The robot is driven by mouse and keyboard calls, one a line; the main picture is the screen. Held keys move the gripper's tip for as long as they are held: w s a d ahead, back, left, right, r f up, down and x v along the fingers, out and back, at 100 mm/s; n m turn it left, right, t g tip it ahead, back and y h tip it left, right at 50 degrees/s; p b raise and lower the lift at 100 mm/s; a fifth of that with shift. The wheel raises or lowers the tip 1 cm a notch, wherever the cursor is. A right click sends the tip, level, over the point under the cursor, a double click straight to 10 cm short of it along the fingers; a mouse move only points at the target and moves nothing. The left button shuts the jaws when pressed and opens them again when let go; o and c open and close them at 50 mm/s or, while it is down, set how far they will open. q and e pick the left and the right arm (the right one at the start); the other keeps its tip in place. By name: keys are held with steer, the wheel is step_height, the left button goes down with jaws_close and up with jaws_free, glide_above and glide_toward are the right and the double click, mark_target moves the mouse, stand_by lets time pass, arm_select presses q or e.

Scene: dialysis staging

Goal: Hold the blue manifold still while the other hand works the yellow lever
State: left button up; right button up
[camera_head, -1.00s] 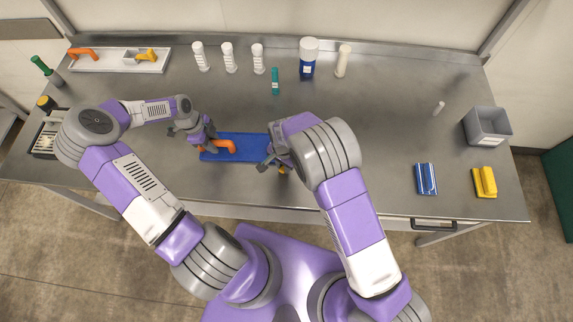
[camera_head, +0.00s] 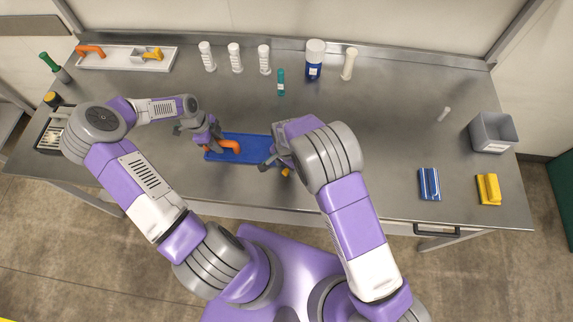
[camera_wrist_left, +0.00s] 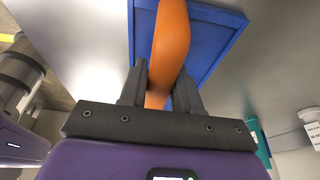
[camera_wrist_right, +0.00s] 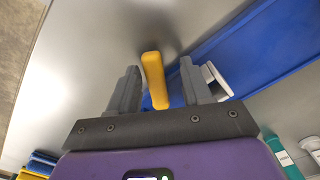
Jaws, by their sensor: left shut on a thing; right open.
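The blue manifold (camera_head: 254,148) is a flat blue board lying near the table's front edge, with an orange handle (camera_head: 231,145) at its left part. My left gripper (camera_wrist_left: 160,85) is shut on the orange handle; the blue board shows beyond it in the left wrist view. The yellow lever (camera_wrist_right: 154,80) stands between the spread fingers of my right gripper (camera_wrist_right: 157,84), with gaps on both sides. In the head view my right gripper (camera_head: 276,165) is at the board's right end and hides most of the lever. A white part (camera_wrist_right: 217,82) shows beside the right finger.
Several white bottles (camera_head: 235,58), a teal tube (camera_head: 281,83) and a blue-labelled bottle (camera_head: 314,62) stand behind. A tray (camera_head: 110,61) is back left.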

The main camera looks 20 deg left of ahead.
arm_select(q)
steer(key=shift+a, duration=0.1)
arm_select(e)
step_height(320, 180, up, 12)
stand_by(0.5)
arm_select(q)
steer(key=o, duration=1.3)
steer(key=shift+r, duration=0.15)
arm_select(e)
steer(key=shift+r, duration=0.15)
arm_select(q)
steer(key=shift+r+p, duration=3.35)
steer(key=shift+r, duration=0.55)
arm_select(e)
step_height(320, 180, up, 6)
steer(key=shift+r, duration=0.2)
arm_select(q)
steer(key=shift+f, duration=0.1)
